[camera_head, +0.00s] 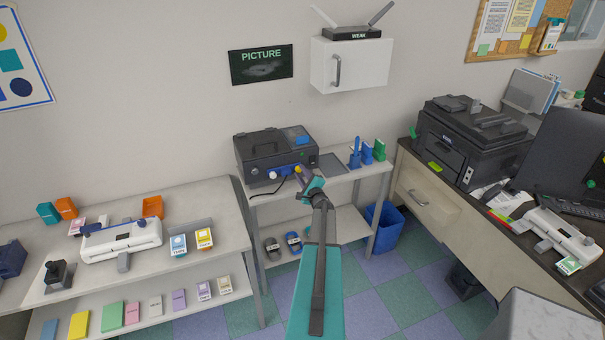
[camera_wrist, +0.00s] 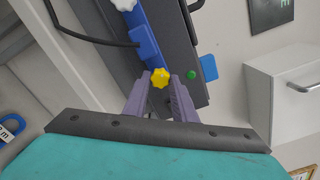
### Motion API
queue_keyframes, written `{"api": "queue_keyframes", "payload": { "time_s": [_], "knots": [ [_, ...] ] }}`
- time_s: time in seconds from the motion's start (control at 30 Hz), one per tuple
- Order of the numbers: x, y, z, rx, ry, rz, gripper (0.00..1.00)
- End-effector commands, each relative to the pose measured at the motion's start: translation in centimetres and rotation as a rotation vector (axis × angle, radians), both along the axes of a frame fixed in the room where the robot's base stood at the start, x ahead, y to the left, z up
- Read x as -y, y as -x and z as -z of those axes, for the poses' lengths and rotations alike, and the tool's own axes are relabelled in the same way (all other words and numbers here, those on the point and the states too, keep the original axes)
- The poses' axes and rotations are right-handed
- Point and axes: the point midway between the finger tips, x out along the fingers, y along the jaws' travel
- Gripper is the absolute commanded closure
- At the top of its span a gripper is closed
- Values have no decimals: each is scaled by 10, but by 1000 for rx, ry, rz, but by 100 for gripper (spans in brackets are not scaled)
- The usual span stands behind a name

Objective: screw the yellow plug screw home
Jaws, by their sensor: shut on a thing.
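The yellow plug screw (camera_wrist: 160,78) is a small lobed knob on the front of a dark device (camera_head: 275,151), which stands on the middle table. In the wrist view my gripper (camera_wrist: 161,86) has its two purple-grey fingers closed on either side of the yellow knob. In the head view my gripper (camera_head: 304,176) reaches the right part of the device's front, and the yellow screw (camera_head: 298,169) shows just beside the fingers. How deep the screw sits is hidden.
A white knob (camera_wrist: 124,3), a blue block (camera_wrist: 145,43) with a black cable (camera_wrist: 85,38) and a green button (camera_wrist: 191,75) are close to the fingers. A grey tray (camera_head: 333,165) and blue holders (camera_head: 355,158) stand right of the device.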

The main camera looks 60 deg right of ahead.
Motion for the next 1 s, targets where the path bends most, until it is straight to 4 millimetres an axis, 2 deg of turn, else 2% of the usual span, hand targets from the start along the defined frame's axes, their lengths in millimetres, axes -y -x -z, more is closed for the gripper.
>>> {"api": "queue_keyframes", "payload": {
  "time_s": [0.03, 0.37, 0.4, 0.47, 0.77, 1.0],
  "knots": [
    [1, 4, 5, -4, -9, 8, 98],
    [1, 4, 5, -3, -12, 7, 98],
    [1, 4, 5, -3, -12, 7, 74],
    [1, 4, 5, -3, -12, 7, 68],
    [0, 1, 2, 1, -7, 2, 68],
    [-5, 7, 1, 2, -6, 1, 68]
  ]
}}
